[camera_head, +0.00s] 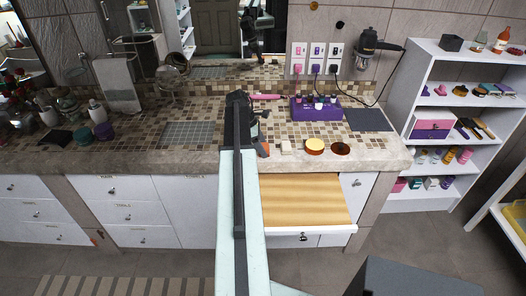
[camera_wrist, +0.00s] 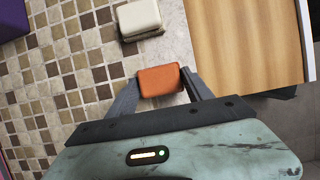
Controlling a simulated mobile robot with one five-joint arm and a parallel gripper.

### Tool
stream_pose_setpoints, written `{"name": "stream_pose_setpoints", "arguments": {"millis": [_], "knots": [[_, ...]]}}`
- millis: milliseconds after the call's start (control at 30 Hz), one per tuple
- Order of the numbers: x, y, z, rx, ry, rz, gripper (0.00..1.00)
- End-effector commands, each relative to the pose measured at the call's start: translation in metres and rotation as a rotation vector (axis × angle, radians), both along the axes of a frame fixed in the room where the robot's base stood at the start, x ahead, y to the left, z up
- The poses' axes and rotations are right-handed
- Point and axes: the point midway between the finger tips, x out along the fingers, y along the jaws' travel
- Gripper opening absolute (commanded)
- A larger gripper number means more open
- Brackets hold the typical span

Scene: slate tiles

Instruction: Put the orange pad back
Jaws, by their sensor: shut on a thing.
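The orange pad (camera_wrist: 160,84) is a small rounded block between the fingers of my gripper (camera_wrist: 160,79) in the wrist view. The fingers are shut on its two sides. In the head view a small orange patch of the pad (camera_head: 265,149) shows at the counter's front edge, mostly hidden by my arm. I cannot tell if it touches the counter. A cream block (camera_wrist: 139,18) lies just beyond it on the counter, apart from it; it also shows in the head view (camera_head: 286,147).
A wooden board (camera_head: 300,203) in a pulled-out drawer juts out below the counter. To the right of the cream block are a yellow-topped round jar (camera_head: 315,145) and a brown disc (camera_head: 341,148). A purple box (camera_head: 318,109) with bottles stands behind. A white shelf (camera_head: 435,130) stands right.

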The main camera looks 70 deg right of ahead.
Motion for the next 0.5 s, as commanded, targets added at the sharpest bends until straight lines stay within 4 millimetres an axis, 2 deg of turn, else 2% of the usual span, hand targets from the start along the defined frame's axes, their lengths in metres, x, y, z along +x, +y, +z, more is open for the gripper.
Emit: {"name": "stream_pose_setpoints", "arguments": {"millis": [267, 300, 333, 500], "knots": [[-0.0005, -0.0001, -0.0028, 0.0, 0.0, -0.001, 0.27], [-0.0006, -0.0001, -0.0008, 0.0, 0.0, -0.001, 0.7], [-0.0006, -0.0001, -0.0006, 0.0, 0.0, -0.001, 0.78], [-0.0008, -0.0002, -0.0005, 0.0, 0.0, -0.001, 0.81]]}}
